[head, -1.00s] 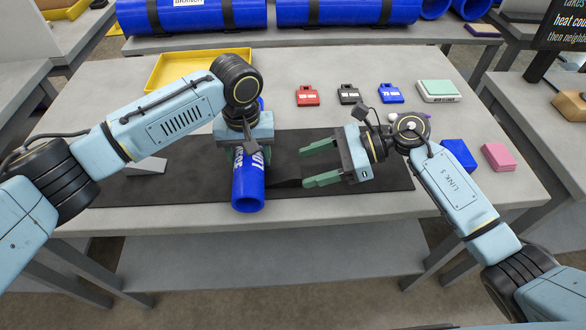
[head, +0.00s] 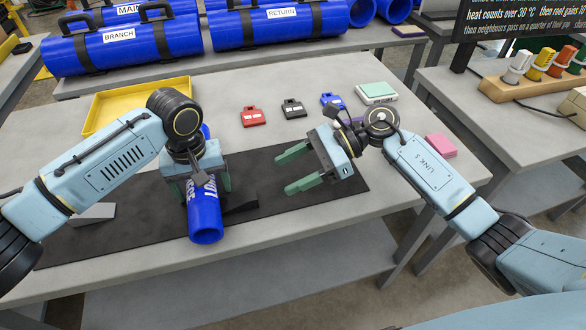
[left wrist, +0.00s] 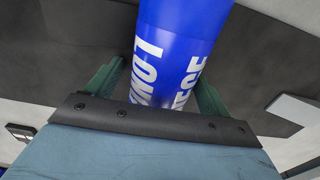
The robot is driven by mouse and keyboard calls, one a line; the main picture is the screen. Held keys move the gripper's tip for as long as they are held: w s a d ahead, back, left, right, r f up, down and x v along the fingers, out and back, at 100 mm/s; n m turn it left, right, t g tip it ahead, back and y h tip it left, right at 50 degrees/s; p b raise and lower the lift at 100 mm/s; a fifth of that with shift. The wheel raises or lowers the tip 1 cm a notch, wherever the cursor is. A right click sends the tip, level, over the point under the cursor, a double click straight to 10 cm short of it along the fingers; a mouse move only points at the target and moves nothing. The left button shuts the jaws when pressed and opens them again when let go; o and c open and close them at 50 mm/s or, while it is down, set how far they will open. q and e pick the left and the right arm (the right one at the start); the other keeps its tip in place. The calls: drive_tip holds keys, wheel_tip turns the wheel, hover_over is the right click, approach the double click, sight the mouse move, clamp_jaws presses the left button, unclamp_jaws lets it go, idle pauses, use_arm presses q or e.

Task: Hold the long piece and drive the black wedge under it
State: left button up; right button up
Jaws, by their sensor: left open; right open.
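The long piece is a blue pipe (head: 205,218) with white lettering, lying on the dark mat. My left gripper (head: 208,190) is over it, with its green fingers open on either side of the pipe; the left wrist view shows the pipe (left wrist: 180,60) between them. The black wedge (head: 240,203) lies on the mat right against or close to the pipe's right side; whether its tip is under the pipe I cannot tell. My right gripper (head: 285,173) is open and empty, to the right of the black wedge and apart from it, fingers pointing left.
A grey wedge (head: 95,213) lies left of the pipe. A yellow tray (head: 100,100) is at the back left. Red (head: 253,117), black (head: 293,108) and blue tags lie behind the mat (head: 300,211). A pink block (head: 440,145) is at the right.

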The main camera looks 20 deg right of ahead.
use_arm(q)
wheel_tip(320, 180, up, 12)
drive_tip(key=shift+r, duration=0.1)
idle(0.6)
